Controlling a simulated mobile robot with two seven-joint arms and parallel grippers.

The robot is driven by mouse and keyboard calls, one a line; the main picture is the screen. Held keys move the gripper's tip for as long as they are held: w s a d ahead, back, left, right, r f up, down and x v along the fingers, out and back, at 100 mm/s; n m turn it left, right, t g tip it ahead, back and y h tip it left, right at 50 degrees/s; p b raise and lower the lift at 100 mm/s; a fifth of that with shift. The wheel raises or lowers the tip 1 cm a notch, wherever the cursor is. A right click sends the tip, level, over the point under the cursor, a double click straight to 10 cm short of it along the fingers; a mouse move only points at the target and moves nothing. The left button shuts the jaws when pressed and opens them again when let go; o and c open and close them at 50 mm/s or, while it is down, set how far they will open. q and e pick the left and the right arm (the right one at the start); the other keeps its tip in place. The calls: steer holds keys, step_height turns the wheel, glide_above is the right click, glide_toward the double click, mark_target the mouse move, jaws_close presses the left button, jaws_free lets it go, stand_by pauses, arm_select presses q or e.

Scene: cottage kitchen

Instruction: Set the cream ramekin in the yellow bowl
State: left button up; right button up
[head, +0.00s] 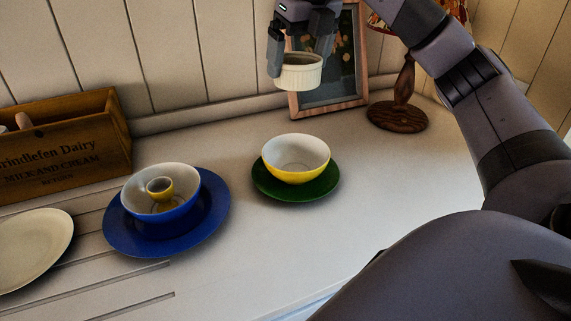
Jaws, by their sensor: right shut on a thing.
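The cream ramekin (300,75) is held in the air by my right gripper (297,62), which is shut on it. The ramekin looks roughly upright, with its ribbed side showing. The yellow bowl (297,176), with a white inside, sits on a green plate (262,189) on the counter. It looks empty. In the picture the ramekin is above the bowl, clearly apart from it. My left gripper is not in view.
A blue bowl (180,204) holding a small yellow cup (160,189) stands on a blue plate (120,236). A cream plate (38,240) and wooden crate (75,150) are left. A picture frame (352,108) and wooden lamp (402,112) stand behind. The counter's right part is clear.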

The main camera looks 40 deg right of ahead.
steer(key=shift+f, duration=0.35)
steer(key=shift+f+b, duration=2.2)
steer(key=shift+f, duration=7.3)
steer(key=shift+f+b, duration=0.35)
steer(key=shift+f, duration=0.1)
steer(key=o, duration=0.8)
steer(key=shift+r, duration=0.1)
